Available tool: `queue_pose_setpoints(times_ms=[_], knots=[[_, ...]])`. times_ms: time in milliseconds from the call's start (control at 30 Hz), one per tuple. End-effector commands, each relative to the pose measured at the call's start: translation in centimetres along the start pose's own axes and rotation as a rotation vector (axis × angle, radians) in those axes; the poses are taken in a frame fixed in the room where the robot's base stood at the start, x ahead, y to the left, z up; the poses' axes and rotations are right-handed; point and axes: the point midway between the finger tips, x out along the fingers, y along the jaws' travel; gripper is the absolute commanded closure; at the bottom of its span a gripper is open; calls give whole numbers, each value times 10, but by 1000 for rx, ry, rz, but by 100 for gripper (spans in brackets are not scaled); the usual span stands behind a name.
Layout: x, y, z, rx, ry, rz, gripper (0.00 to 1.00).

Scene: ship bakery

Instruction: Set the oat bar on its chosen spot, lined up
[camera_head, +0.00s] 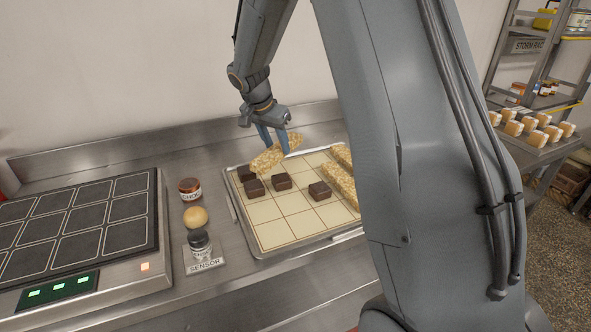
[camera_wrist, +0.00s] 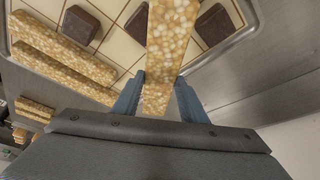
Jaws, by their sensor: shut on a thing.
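My gripper (camera_head: 279,140) is shut on an oat bar (camera_head: 268,159), which it holds over the far left part of a tray with a cream grid (camera_head: 286,229). The bar looks tilted, and its height above the tray is hard to tell. In the wrist view the held bar (camera_wrist: 172,36) points away from between the blue fingers (camera_wrist: 157,95). Two more oat bars lie at the tray's right side, the nearer one (camera_head: 341,184) partly hidden by my arm. Dark brown square pieces sit in grid cells, among them one in the middle (camera_head: 281,181) and one further right (camera_head: 319,191).
A dark panel with outlined cells (camera_head: 78,222) lies at the left, with green lights at its front. Racks with bars (camera_head: 530,128) stand far right.

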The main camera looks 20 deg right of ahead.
Motion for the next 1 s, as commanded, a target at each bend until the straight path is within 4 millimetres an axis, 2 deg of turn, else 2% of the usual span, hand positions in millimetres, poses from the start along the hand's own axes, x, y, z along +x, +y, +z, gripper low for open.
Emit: queue_pose_setpoints(times_ms=[33, 100, 200, 333, 467, 700, 1000], knots=[[6, 0, -19, 120, 3, 46, 89], [7, 5, -40, 280, 1, 112, 89], [5, 10, -61, 439, -1, 177, 89], [3, 14, -76, 551, -3, 225, 89], [10, 16, -77, 587, -5, 245, 89], [46, 17, -61, 587, -6, 245, 89], [71, 17, -51, 585, -5, 245, 89]])
